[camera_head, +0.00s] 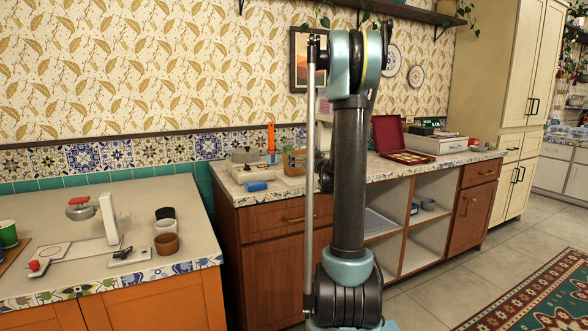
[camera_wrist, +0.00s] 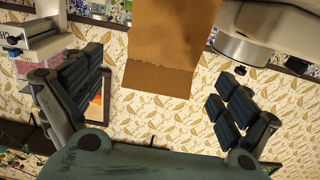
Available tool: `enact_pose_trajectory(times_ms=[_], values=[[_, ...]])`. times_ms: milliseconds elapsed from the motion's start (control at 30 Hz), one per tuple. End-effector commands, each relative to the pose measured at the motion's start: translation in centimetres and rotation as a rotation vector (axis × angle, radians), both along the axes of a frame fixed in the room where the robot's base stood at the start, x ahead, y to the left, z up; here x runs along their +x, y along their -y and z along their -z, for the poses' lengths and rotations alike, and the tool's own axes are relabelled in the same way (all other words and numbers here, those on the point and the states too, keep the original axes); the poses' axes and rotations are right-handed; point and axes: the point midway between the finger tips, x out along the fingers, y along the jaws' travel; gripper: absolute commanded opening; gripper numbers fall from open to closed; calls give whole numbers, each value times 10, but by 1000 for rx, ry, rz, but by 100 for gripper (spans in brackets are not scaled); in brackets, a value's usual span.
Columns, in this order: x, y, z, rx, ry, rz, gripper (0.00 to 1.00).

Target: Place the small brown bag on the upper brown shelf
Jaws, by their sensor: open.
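A plain brown object that looks like the small brown bag (camera_wrist: 172,45) shows in the wrist view, which looks upside down. It reaches in from the top edge, between the two finger pads, with a gap on both sides. My gripper (camera_wrist: 158,98) is open and its fingers are wide apart. I cannot tell how deep the bag is between them. In the head view my arm stands in the middle and hides most of the gripper; I cannot make out the bag there. A dark brown shelf (camera_head: 412,12) runs along the wall at the top right.
A plant pot (camera_head: 447,7) stands at the shelf's right end. Below, the counter holds an open red case (camera_head: 389,135), a white box (camera_head: 435,145) and a blue item (camera_head: 257,187). A nearer counter (camera_head: 75,205) at left holds cups. Tall cabinets (camera_head: 497,80) stand at right.

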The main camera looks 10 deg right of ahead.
Motion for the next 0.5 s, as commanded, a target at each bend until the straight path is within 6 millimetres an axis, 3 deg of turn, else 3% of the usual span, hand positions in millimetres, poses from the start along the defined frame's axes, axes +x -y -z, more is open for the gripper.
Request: enact_pose_trajectory(times_ms=[133,500], values=[[18,-6,0,0,0,0,96],[38,-14,2,0,0,-1,96]])
